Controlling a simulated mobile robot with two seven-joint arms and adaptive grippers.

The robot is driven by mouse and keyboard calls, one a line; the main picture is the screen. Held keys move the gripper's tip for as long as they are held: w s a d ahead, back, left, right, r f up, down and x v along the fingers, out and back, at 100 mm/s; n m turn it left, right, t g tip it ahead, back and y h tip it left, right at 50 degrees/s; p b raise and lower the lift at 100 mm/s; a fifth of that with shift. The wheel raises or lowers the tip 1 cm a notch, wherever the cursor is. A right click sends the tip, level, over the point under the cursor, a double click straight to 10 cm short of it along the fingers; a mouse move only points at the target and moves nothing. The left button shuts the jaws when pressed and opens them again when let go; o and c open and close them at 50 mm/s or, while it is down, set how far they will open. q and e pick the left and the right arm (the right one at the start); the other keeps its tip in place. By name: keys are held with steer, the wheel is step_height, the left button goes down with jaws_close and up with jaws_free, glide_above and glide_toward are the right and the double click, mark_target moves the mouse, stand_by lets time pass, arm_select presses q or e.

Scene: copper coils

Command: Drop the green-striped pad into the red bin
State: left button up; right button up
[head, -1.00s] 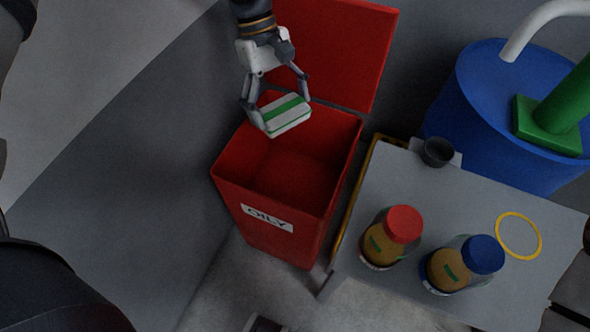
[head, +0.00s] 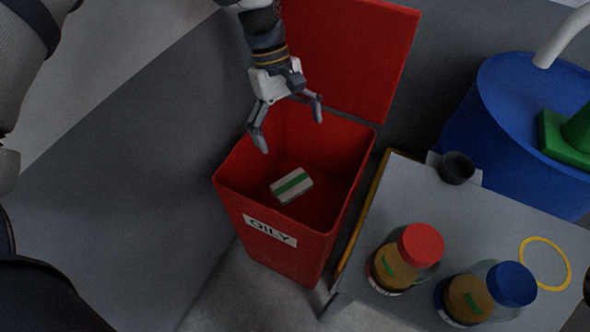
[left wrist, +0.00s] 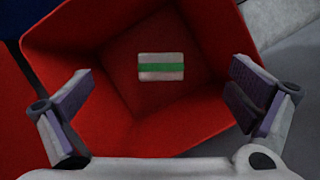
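The green-striped pad (head: 291,186) is white with a green band. It is inside the open red bin (head: 262,208), apart from any gripper. The bin carries a label reading "OILY" and its red lid stands up behind it. My left gripper (head: 290,130) is open and empty above the bin's opening. In the left wrist view the pad (left wrist: 161,67) shows deep in the bin (left wrist: 205,125), between and beyond the spread fingers of the left gripper (left wrist: 160,105). My right gripper is not in view.
A grey table (head: 420,215) stands right of the bin, with a red-lidded jar (head: 405,258), a blue-lidded jar (head: 487,292), a small dark cup (head: 456,167) and a yellow ring (head: 545,263). A blue drum (head: 500,125) stands behind it, holding a green object (head: 565,135).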

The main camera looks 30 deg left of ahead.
arm_select(q)
steer(key=v, duration=1.2)
steer(key=shift+f, duration=0.1)
